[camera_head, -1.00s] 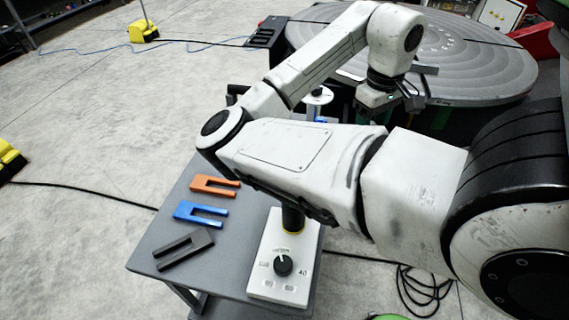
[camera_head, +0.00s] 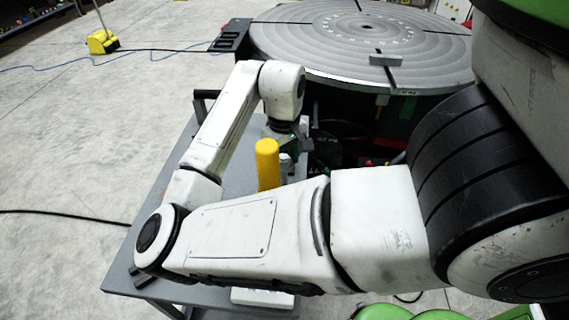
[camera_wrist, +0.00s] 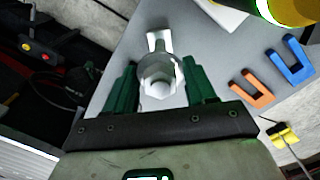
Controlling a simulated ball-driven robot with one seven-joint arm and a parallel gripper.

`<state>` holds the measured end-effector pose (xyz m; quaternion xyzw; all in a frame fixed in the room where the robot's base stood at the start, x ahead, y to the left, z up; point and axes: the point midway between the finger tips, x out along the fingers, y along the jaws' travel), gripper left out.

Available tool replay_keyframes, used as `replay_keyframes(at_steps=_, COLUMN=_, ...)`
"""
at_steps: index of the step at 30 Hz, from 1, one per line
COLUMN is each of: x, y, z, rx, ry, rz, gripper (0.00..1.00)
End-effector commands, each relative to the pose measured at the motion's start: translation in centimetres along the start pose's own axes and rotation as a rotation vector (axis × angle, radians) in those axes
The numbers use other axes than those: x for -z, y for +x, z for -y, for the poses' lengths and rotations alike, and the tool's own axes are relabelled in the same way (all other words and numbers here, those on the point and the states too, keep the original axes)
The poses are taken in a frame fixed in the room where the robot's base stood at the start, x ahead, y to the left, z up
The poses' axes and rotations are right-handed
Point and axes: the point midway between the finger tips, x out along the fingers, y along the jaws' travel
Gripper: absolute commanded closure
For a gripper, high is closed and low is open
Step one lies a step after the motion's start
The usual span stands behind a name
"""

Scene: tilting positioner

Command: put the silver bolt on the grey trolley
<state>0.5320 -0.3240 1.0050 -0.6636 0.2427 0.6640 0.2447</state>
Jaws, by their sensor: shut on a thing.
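The silver bolt (camera_wrist: 158,72) is between the green fingers of my gripper (camera_wrist: 160,88) in the wrist view, its six-sided head toward the camera. My gripper is shut on it. The grey trolley's top (camera_wrist: 215,62) lies below and behind the bolt in that view. I cannot tell whether the bolt touches it. In the head view my gripper (camera_head: 288,135) is over the far right part of the grey trolley (camera_head: 238,180). My own arm hides much of the trolley there, and I cannot make out the bolt clearly.
A yellow cylinder (camera_head: 267,165) stands on the trolley close to my gripper. Orange (camera_wrist: 252,88) and blue (camera_wrist: 289,62) forked pieces lie on the trolley in the wrist view. The large round positioner table (camera_head: 350,40) is behind. Bare trolley top shows left of my gripper.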

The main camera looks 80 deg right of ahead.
Motion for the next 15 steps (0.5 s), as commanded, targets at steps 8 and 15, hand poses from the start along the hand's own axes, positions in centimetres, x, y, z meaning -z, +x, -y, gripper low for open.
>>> replay_keyframes(at_steps=8, x=-0.1, y=1.7, z=-0.1, rx=-0.002, ry=0.002, rz=-0.001, gripper=0.99)
replay_keyframes(at_steps=15, x=-0.1, y=1.9, z=-0.1, rx=-0.001, ry=0.002, rz=0.0, gripper=0.44)
